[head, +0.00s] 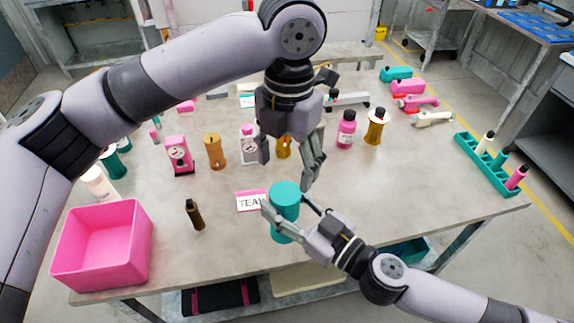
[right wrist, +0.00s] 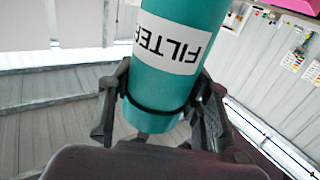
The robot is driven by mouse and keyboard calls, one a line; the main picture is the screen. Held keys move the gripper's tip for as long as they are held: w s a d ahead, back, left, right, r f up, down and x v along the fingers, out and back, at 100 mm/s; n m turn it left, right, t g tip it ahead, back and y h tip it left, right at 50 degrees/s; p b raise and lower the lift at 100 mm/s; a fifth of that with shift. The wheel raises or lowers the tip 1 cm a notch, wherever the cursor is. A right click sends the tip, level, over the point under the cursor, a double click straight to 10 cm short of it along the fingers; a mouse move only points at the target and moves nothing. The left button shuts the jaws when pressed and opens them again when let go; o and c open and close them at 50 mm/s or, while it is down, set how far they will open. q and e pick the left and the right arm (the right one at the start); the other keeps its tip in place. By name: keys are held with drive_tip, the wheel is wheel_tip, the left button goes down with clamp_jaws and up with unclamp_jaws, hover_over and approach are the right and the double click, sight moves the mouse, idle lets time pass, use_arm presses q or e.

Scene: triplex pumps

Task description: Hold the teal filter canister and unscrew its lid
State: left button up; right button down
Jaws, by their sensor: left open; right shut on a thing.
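The teal filter canister (head: 285,228) is near the table's front edge in the head view, with its round teal lid (head: 285,188) on top. My right gripper (head: 288,212) is shut around its body from the front right. In the right wrist view the canister (right wrist: 185,75) is between both fingers, with a white FILTER label (right wrist: 172,44) upside down. The lid cannot be made out there. My left gripper (head: 287,175) is open and empty, pointing down just above and behind the lid. I cannot tell whether the canister touches the table.
A pink bin (head: 103,250) stands at the front left, a brown bottle (head: 194,214) and a pink-edged label card (head: 251,200) left of the canister. Several bottles and pink pumps (head: 179,155) stand behind. A teal rack (head: 487,165) is at the right edge. The right middle table is clear.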

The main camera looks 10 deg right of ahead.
sight(285, 192)
use_arm(q)
wheel_tip(285, 192, down, 7)
drive_tip(key=shift+a+f, duration=0.1)
drive_tip(key=shift+f, duration=0.05)
drive_tip(key=shift+c, duration=0.5)
drive_tip(key=c, duration=1.1)
drive_tip(key=n, duration=0.3)
drive_tip(key=o, duration=1.3)
drive_tip(key=shift+c, duration=0.2)
